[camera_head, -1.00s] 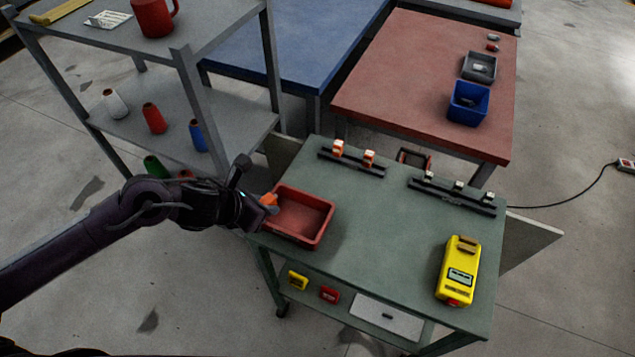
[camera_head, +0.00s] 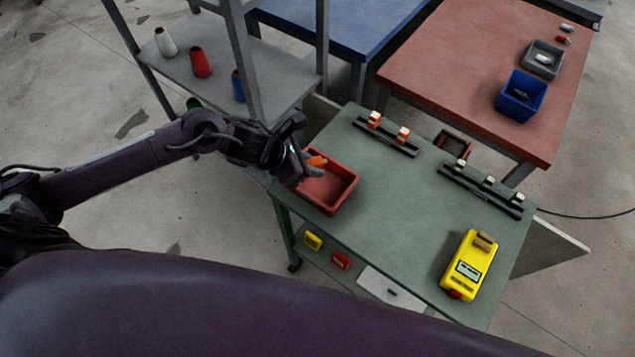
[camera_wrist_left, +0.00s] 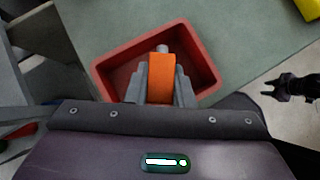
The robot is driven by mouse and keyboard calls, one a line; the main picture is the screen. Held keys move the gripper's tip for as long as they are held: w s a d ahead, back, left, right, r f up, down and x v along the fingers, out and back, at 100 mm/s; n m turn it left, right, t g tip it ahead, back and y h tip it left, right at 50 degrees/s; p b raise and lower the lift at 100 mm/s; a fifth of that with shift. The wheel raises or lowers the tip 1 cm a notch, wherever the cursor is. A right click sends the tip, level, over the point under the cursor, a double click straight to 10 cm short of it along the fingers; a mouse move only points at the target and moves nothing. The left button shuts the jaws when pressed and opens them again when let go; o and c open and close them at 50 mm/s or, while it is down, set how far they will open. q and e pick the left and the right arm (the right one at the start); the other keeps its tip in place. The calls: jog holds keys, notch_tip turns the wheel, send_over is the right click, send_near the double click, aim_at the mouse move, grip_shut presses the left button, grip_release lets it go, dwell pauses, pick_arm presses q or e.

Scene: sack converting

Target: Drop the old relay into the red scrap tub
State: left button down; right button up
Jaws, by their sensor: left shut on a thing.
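My left gripper (camera_head: 311,170) is shut on the orange relay (camera_head: 317,160), over the left side of the red scrap tub (camera_head: 340,196). In the left wrist view the orange relay (camera_wrist_left: 161,78) is between the two grey fingers, with a grey end pointing away from me. The red tub (camera_wrist_left: 205,70) lies behind and below it there, and its visible floor looks empty. The exact height of the relay over the tub is hard to tell. A dark gripper, likely my right one (camera_wrist_left: 272,90), shows at the right of the left wrist view; its jaw opening is unclear.
The green cart top (camera_head: 395,200) carries a rail with orange-and-white pieces (camera_head: 385,137), a rail with pale pieces (camera_head: 480,190) and a yellow meter (camera_head: 469,265). A grey shelf (camera_head: 285,80) stands close behind my left arm. The cart's middle is clear.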

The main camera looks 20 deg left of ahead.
pick_arm(q)
jog(key=shift+f, duration=0.1)
jog(key=c, duration=1.2)
grip_release()
jog(key=shift+a, duration=0.1)
jog(key=shift+s+a+r, duration=0.15)
jog(key=shift+r, duration=0.1)
jog(key=b+v, duration=0.2)
jog(key=v, duration=0.5)
